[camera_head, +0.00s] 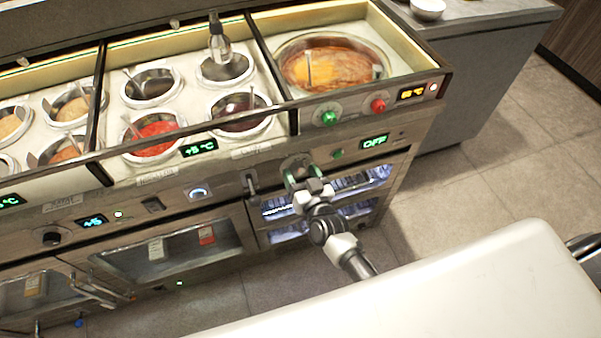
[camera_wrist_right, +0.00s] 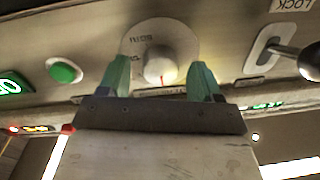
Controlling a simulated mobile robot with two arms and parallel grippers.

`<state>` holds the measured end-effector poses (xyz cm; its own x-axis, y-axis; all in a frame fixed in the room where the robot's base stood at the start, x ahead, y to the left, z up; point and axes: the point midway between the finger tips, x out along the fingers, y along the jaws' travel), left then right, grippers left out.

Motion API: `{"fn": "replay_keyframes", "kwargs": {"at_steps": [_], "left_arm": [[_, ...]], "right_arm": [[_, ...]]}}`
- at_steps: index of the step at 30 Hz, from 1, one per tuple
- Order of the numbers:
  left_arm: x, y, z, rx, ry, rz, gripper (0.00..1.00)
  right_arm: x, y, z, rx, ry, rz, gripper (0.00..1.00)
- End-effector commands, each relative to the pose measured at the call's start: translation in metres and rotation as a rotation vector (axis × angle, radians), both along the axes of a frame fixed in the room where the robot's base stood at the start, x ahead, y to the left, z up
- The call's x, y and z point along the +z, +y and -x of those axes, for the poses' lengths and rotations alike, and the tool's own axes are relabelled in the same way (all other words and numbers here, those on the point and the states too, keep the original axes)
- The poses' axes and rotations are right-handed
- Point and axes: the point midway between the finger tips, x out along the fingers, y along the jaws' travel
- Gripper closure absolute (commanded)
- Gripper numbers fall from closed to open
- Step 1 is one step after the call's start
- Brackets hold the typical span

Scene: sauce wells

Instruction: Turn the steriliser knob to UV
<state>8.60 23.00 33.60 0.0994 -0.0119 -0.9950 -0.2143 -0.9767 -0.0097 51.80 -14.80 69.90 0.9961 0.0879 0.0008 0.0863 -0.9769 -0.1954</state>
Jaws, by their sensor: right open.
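The steriliser knob (camera_wrist_right: 157,67) is a small pale round knob with a red mark, on a round lettered dial plate (camera_wrist_right: 183,42). In the wrist view the red mark points down the picture. My right gripper (camera_wrist_right: 159,80) is open, its green fingers on either side of the knob with a visible gap on each side. In the head view my right gripper (camera_head: 298,180) is at the front panel and hides most of the knob. A green display (camera_head: 374,141) to its right reads OFF. My left gripper is not in view.
A green button (camera_head: 337,153) is right of the dial, and a lock lever (camera_head: 251,184) is left of it. The lever also shows close by in the wrist view (camera_wrist_right: 308,62). The lit steriliser compartment (camera_head: 370,180) is below. Sauce wells (camera_head: 152,135) fill the counter above.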

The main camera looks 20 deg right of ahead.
Motion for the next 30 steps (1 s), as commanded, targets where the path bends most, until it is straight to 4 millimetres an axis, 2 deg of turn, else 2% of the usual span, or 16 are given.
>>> {"fn": "replay_keyframes", "kwargs": {"at_steps": [10, 19, 30], "left_arm": [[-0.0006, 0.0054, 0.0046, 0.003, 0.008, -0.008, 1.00], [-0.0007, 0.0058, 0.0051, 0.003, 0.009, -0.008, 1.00], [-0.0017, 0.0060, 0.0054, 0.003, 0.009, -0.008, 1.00]], "right_arm": [[0.0000, 0.0003, -0.0038, 0.000, 0.001, 0.000, 0.37], [-0.0002, 0.0004, -0.0036, 0.000, 0.001, 0.001, 0.83], [-0.0006, 0.0003, -0.0035, 0.001, 0.003, -0.059, 0.85]]}}
